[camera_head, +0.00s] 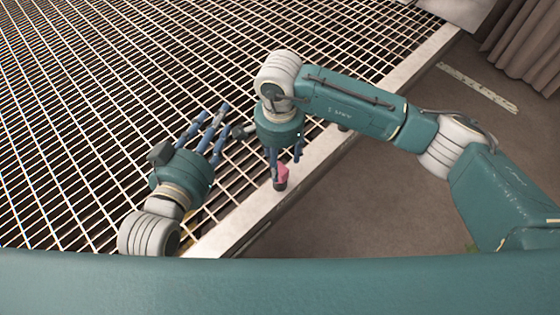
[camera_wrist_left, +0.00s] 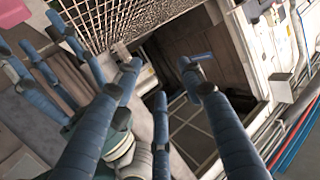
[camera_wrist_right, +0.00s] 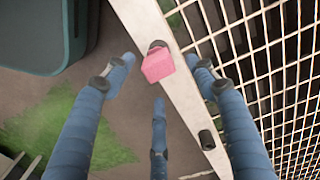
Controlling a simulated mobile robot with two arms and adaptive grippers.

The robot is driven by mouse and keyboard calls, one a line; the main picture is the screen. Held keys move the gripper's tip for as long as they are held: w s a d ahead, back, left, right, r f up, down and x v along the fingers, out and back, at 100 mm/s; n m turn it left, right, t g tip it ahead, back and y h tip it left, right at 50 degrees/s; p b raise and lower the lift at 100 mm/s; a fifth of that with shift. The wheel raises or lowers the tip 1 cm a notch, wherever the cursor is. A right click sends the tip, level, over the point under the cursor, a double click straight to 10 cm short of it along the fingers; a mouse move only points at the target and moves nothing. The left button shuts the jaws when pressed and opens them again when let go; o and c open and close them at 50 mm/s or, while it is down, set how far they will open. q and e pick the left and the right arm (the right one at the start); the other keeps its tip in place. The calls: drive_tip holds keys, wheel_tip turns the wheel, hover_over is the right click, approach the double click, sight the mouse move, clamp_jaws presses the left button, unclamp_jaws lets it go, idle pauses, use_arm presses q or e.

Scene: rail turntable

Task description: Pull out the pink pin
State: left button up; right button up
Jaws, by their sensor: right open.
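The pink pin (camera_head: 281,172) stands on the pale metal edge rail of the grating, its lower end in a dark round base. In the right wrist view the pin (camera_wrist_right: 157,66) shows as a pink block between the spread fingertips. My right gripper (camera_head: 284,155) is open above and around the pin, with gaps visible on both sides in the right wrist view (camera_wrist_right: 162,75). My left gripper (camera_head: 208,125) is open and empty over the grating, left of the right gripper. In the left wrist view its fingers (camera_wrist_left: 160,72) are apart with nothing between them.
The metal grating (camera_head: 95,95) fills the left, bordered by the pale rail (camera_head: 325,147). A second dark peg (camera_wrist_right: 207,140) sits on the rail. Brown floor (camera_head: 370,195) lies to the right, with a curtain (camera_head: 525,45) at the far right.

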sight(280, 168)
wheel_tip(280, 168, down, 6)
drive_tip(key=shift+s+b, duration=0.15)
drive_tip(key=shift+b, duration=0.6)
wheel_tip(280, 168, down, 4)
drive_tip(key=shift+r+b, duration=0.25)
drive_tip(key=shift+b, duration=0.2)
use_arm(q)
wheel_tip(280, 168, up, 14)
drive_tip(key=s+d+t+h, duration=0.1)
drive_tip(key=t+h, duration=0.1)
drive_tip(key=t, duration=0.4)
drive_tip(key=shift+s+d+t, duration=0.15)
drive_tip(key=shift+d+t, duration=0.15)
drive_tip(key=shift+t, duration=0.1)
use_arm(e)
drive_tip(key=shift+f, duration=0.35)
use_arm(q)
drive_tip(key=shift+r, duration=0.1)
use_arm(e)
clamp_jaws()
